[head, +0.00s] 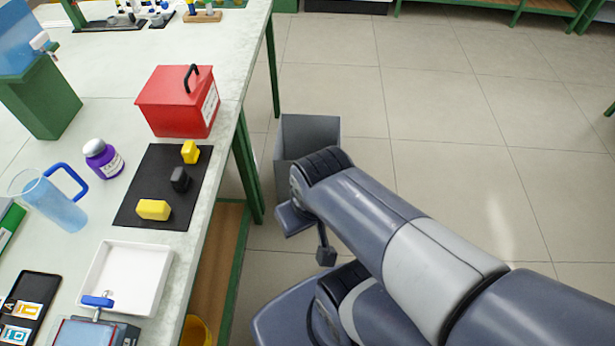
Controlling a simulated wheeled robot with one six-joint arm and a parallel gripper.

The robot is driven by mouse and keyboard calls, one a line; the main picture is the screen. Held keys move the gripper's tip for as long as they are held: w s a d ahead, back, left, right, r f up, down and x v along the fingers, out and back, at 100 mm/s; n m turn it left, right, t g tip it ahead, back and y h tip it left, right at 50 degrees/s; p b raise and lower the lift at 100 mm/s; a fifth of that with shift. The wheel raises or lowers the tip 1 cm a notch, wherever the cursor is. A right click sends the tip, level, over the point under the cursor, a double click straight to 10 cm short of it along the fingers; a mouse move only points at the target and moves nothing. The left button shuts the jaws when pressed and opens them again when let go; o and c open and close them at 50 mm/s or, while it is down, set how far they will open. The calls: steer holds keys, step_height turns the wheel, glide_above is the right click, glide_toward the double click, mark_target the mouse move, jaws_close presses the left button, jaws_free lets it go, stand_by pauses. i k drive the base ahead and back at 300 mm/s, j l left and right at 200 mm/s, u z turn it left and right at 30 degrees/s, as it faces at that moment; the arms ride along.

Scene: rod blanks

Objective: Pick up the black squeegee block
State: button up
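The black squeegee block (180,179) is a small dark block on a black mat (140,205) on the pale worktop. It sits between two yellow blocks, one behind it (190,152) and one in front (153,209), apart from both. My gripper (322,250) is only partly in view, mostly hidden by my folded arm. It is off to the right of the table, over the floor, well away from the block. I cannot tell whether its fingers are open or shut.
A red box (178,101) with a black handle stands behind the mat. A purple bottle (103,158) and a blue-handled jug (55,199) stand left, a white tray (128,278) in front. A grey bin (308,135) stands on the floor beside the table. Floor at right is clear.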

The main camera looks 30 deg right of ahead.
mark_target(179, 179)
steer(key=u, duration=3.25)
steer(key=z, duration=2.55)
steer(key=i+u, duration=0.25)
steer(key=i+l+u, duration=0.25)
steer(key=k+j, duration=0.05)
steer(key=j, duration=0.05)
